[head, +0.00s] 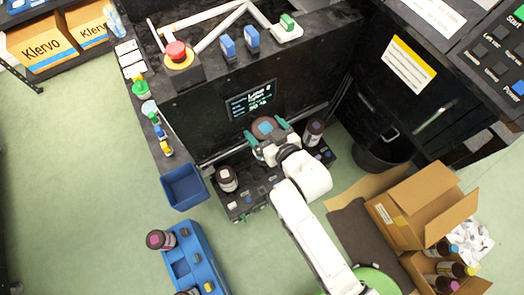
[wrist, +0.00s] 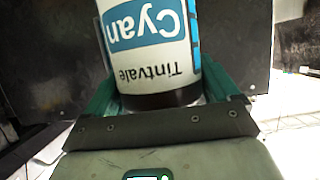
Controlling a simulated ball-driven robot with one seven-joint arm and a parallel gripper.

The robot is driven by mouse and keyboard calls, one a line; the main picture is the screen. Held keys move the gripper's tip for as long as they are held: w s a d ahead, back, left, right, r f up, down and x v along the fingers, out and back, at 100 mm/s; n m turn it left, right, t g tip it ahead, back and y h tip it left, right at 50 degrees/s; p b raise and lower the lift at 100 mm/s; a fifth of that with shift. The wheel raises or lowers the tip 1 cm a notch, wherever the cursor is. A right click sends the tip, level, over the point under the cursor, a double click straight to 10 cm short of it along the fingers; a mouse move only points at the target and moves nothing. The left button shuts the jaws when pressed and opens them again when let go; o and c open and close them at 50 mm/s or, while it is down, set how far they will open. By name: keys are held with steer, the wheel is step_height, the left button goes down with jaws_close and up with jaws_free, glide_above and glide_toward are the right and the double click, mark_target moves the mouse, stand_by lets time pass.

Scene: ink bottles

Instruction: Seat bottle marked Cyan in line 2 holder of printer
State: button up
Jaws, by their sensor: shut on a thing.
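A bottle marked Cyan (wrist: 150,45) fills the middle of the wrist view, its white and blue label upside down there. My gripper (wrist: 168,90) is shut on it, with a green finger on each side. In the head view the bottle shows from above as a dark round top with a blue patch (head: 264,127), between the teal fingers of my gripper (head: 270,138). It is over the dark holder shelf (head: 246,204) at the printer's (head: 205,110) front. Its base is hidden, so I cannot tell whether it touches a holder.
Dark bottles stand on the shelf to the left (head: 227,179) and right (head: 314,131) of my gripper. A small lit display (head: 251,100) is behind. A blue bin (head: 184,187), a blue rack (head: 186,250) and an open carton (head: 425,205) with bottles stand around.

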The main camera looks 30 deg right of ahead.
steer(key=w+f+n+g+y+b, duration=0.1)
steer(key=w+f+n+y+b, duration=0.2)
steer(key=f+b, duration=0.7)
steer(key=w+f+n+y+b, duration=0.3)
steer(key=f+b, duration=0.7)
steer(key=f, duration=1.1)
steer(key=shift+w+d+f+g+y, duration=0.15)
steer(key=shift+w+d+g+y, duration=0.25)
steer(key=shift+w, duration=0.2)
steer(key=shift+a+b, duration=0.1)
steer(key=shift+b, duration=0.3)
steer(key=shift+f+b, duration=2.25)
steer(key=shift+b, duration=0.7)
stand_by(0.4)
steer(key=o, duration=1.6)
steer(key=shift+o, duration=0.2)
